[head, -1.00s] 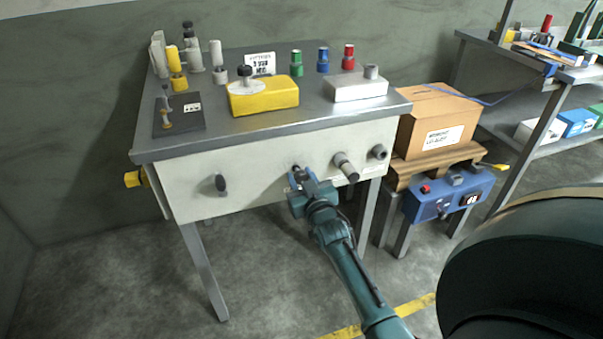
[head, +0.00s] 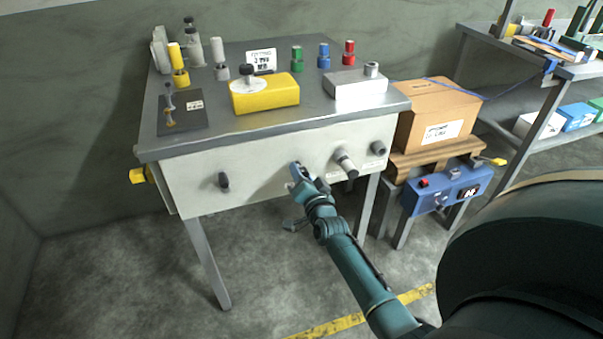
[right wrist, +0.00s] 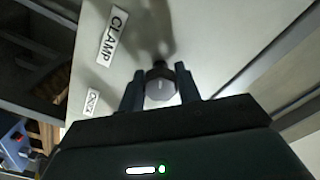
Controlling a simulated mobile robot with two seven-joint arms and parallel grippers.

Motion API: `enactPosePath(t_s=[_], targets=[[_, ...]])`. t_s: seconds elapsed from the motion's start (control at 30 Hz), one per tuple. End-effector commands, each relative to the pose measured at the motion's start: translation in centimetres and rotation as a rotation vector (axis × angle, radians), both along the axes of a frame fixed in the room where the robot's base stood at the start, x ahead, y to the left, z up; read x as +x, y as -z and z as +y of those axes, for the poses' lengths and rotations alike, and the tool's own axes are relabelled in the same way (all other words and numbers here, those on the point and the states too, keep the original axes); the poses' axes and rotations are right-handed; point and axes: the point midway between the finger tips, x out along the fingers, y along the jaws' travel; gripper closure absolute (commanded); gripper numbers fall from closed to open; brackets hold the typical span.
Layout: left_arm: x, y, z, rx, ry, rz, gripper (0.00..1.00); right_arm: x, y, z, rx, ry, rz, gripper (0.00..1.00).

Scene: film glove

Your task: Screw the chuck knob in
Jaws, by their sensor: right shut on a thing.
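My right gripper (head: 296,168) reaches up to the pale front panel (head: 262,178) of the workbench, between its left and right knobs. In the right wrist view its two dark fingers (right wrist: 160,92) are shut on a small grey knob (right wrist: 159,84) with a faceted end, at the panel's face. The fingers and wrist hide most of this knob in the head view. I cannot read a label that names it as the chuck knob. My left gripper is out of view.
Other panel controls are a black knob (head: 223,181), a grey cylindrical knob (head: 345,162) and a dark knob (head: 378,148). A CLAMP label (right wrist: 113,36) shows nearby. A cardboard box (head: 437,115) and a blue box (head: 447,190) stand right of the bench.

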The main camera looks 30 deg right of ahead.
Motion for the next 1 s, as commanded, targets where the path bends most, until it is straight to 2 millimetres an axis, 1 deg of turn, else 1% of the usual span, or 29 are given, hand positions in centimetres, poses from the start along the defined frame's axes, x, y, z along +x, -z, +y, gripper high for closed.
enactPosePath(t_s=[0.03, 0.43, 0.73, 1.0], targets=[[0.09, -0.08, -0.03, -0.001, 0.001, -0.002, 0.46, -0.21, 0.43, 0.05, 0.044, -0.001, -0.001, 0.89], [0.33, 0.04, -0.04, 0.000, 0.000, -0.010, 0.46, -0.23, 0.55, 0.14, 0.414, 0.000, -0.089, 0.89], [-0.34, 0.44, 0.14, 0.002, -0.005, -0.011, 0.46, -0.22, 0.52, 0.14, 0.686, 0.002, -0.155, 0.89], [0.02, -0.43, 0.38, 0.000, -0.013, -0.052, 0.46, -0.22, 0.49, 0.18, 0.883, 0.003, -0.202, 0.89]])
